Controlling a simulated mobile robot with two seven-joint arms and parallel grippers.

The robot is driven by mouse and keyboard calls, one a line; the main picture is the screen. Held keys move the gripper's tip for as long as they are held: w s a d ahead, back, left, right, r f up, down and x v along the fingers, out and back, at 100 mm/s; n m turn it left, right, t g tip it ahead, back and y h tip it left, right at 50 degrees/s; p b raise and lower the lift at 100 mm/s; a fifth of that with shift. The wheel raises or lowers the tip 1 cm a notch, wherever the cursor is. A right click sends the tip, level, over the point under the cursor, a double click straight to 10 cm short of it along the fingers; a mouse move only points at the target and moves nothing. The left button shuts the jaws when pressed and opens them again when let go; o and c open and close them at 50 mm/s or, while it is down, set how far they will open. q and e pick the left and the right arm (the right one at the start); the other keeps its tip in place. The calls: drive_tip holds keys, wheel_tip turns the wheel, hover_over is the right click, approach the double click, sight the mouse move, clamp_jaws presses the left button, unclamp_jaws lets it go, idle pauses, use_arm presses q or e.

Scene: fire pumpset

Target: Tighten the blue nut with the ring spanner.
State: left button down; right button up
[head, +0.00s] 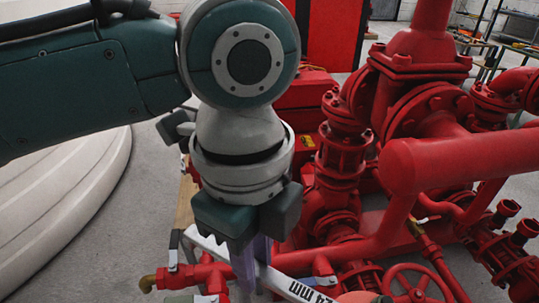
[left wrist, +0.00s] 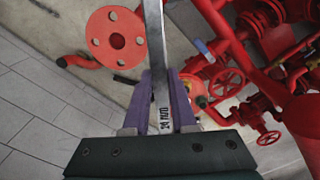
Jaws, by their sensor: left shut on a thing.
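My left gripper (head: 250,270) hangs at the lower middle of the head view, with its purple fingers shut on the ring spanner. The spanner (head: 292,287) is a silver bar marked "24 mm", lying slantwise in the head view. In the left wrist view, the spanner (left wrist: 155,50) runs up from between the purple fingertips (left wrist: 162,100) and leaves the frame at the top. I cannot make out its ring end. I cannot identify the blue nut for sure in either view. My right gripper is not in view.
Red pump pipework (head: 450,165) with flanges and valves fills the right side. A red handwheel (head: 412,285) stands low in front. In the left wrist view, a round red flange (left wrist: 115,37) lies left of the spanner. Open tiled floor (left wrist: 40,115) shows at left.

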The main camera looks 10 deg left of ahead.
sight(259, 270)
use_arm(q)
drive_tip(key=shift+s+d+f, duration=0.1)
drive_tip(key=shift+d+f, duration=0.05)
drive_tip(key=shift+f, duration=0.7)
drive_tip(key=shift+s+d+f, duration=0.1)
drive_tip(key=shift+f, duration=0.75)
drive_tip(key=shift+r+p, duration=0.1)
drive_tip(key=shift+p, duration=0.25)
drive_tip(key=shift+f+b, duration=1.65)
drive_tip(key=shift+f, duration=0.95)
drive_tip(key=shift+f+b, duration=1.05)
drive_tip(key=shift+f, duration=0.25)
